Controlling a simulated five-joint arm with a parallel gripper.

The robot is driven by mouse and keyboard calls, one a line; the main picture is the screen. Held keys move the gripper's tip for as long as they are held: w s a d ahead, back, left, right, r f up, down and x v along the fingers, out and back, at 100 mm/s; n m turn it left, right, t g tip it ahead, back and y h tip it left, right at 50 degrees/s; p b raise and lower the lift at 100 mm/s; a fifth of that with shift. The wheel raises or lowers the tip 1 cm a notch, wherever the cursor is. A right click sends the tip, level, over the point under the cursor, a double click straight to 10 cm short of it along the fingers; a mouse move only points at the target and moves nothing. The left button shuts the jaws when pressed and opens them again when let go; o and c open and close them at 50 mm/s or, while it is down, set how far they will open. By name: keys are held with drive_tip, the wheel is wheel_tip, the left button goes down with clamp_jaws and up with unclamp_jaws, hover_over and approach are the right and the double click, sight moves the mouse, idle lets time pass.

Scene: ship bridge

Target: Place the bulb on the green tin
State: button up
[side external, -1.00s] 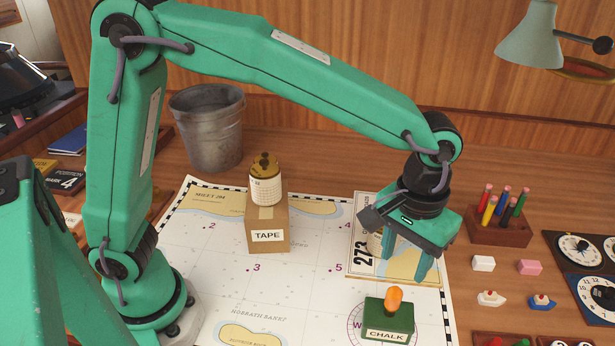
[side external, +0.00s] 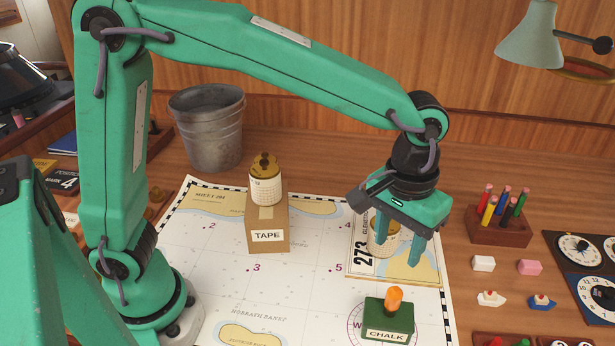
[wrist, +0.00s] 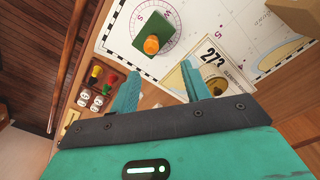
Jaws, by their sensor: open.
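The orange bulb (side external: 394,298) stands upright on top of the green tin (side external: 389,322), which is labelled CHALK, at the front of the chart. In the wrist view the bulb (wrist: 151,45) is seen from above, within the top of the green tin (wrist: 154,35). My gripper (side external: 399,252) is open and empty, above and behind the tin, clear of the bulb. Its fingers also show apart in the wrist view (wrist: 156,84), with nothing held between them.
A tape box (side external: 268,237) with a cream, brass-topped cylinder (side external: 266,188) on it stands left. A booklet marked 273 (side external: 361,262) lies under my gripper; a pale shape on it is partly hidden. A pencil block (side external: 499,232) and small erasers are right; a bucket (side external: 208,130) stands behind.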

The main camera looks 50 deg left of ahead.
drive_tip(key=s+a+r+t, duration=0.1)
drive_tip(key=s+a+r, duration=0.15)
drive_tip(key=a, duration=0.45)
drive_tip(key=s+a+r+t, duration=0.1)
drive_tip(key=s+a+r, duration=0.15)
drive_tip(key=a, duration=0.45)
drive_tip(key=s+a+m+t, duration=0.1)
drive_tip(key=s+a+t, duration=0.2)
drive_tip(key=s+a, duration=0.4)
drive_tip(key=a, duration=0.3)
drive_tip(key=shift+s, duration=0.3)
drive_tip(key=shift+f, duration=0.1)
